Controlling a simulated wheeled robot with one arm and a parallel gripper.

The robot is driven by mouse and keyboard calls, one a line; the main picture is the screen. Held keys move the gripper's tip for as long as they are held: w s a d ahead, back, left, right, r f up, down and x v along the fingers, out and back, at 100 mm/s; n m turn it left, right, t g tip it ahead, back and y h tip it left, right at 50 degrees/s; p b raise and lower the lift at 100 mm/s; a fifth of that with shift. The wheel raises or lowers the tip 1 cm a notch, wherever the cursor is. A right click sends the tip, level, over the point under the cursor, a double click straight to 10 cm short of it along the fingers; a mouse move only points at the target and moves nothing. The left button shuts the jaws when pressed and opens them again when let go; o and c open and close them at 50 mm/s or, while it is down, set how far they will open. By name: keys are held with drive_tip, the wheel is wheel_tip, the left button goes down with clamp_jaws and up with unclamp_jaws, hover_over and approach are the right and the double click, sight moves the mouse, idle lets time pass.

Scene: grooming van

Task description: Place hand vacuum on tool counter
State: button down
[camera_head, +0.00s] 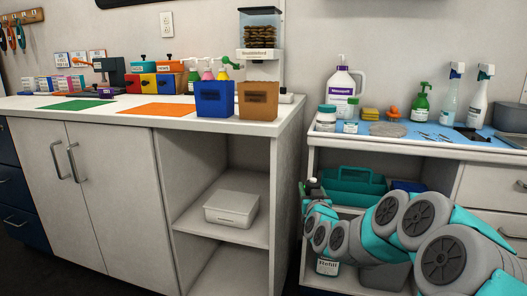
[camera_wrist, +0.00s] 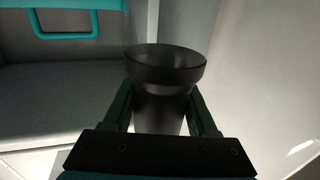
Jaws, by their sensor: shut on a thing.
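My gripper (camera_wrist: 162,104) is shut on a dark grey cylinder with a flared round rim, which appears to be the hand vacuum (camera_wrist: 165,68). One dark green finger stands on each side of it. In the head view my arm reaches in from the lower right, and its far end is at the left front of the right unit's open shelf. The held thing cannot be made out clearly there. Two worktops show: a white left counter (camera_head: 140,118) and a right counter (camera_head: 330,142) with a blue mat. I cannot tell which is the tool counter.
The left counter holds coloured bins, a treat dispenser (camera_head: 262,45) and green and orange mats. The right counter carries bottles, a jug (camera_head: 343,85) and small tools. A teal caddy (camera_head: 350,185) sits on the shelf below. A lidded box (camera_head: 232,208) is on the left unit's shelf.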

wheel_tip(320, 180, up, 4)
drive_tip(key=shift+f+p, duration=0.15)
drive_tip(key=shift+p, duration=1)
drive_tip(key=shift+f, duration=0.1)
